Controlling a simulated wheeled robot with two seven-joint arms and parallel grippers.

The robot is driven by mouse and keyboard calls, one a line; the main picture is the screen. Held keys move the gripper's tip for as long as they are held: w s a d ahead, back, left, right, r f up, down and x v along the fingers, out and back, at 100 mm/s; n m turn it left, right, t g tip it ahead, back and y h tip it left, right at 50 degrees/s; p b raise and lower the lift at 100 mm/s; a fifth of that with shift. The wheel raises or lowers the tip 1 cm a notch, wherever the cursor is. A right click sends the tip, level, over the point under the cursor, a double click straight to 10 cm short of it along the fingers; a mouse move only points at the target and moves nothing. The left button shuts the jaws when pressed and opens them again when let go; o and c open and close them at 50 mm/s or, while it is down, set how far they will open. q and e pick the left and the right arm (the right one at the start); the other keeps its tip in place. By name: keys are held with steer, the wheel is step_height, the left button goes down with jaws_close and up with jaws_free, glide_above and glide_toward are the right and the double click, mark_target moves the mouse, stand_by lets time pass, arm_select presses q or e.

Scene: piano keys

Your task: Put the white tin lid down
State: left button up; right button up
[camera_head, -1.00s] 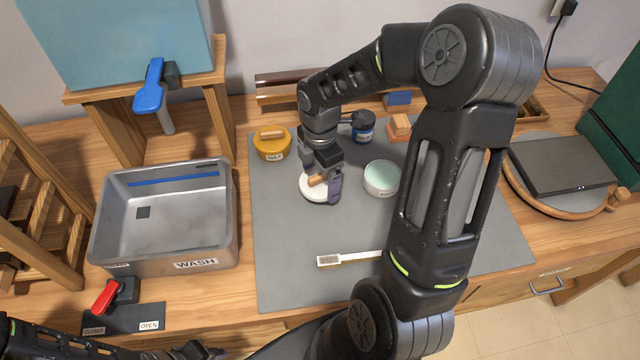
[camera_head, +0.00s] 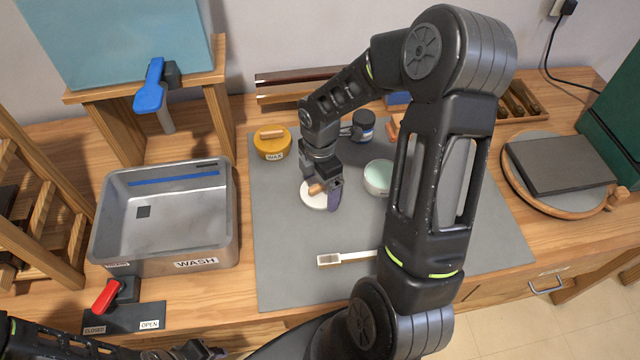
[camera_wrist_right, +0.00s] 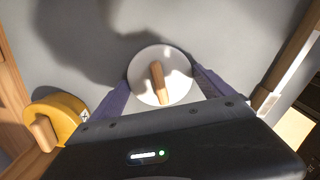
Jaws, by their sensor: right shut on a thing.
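The white tin lid (camera_head: 312,199) is a round disc with a wooden handle, over the grey mat left of the open tin. My right gripper (camera_head: 327,194) is shut on it, its purple fingers partly covering it. In the right wrist view the lid (camera_wrist_right: 148,88) sits between the two fingers (camera_wrist_right: 162,88). I cannot tell whether its underside touches the mat. The white tin (camera_head: 377,180) with pale green contents stands to the right, partly hidden by my right arm. My left gripper (camera_head: 200,351) is at the bottom left edge, its jaws unclear.
A yellow wax tin (camera_head: 272,147) is behind and left of the lid. A dark jar (camera_head: 363,125) stands behind. A white-ended brush (camera_head: 340,260) lies in front. The metal wash basin (camera_head: 165,262) is left. The grey mat (camera_head: 285,260) is clear in front of the lid.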

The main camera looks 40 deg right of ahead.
mark_target(320, 185)
steer(key=o, duration=1.1)
steer(key=shift+r, duration=0.1)
step_height(320, 185, up, 12)
steer(key=shift+r+b, duration=0.1)
steer(key=shift+b, duration=0.35)
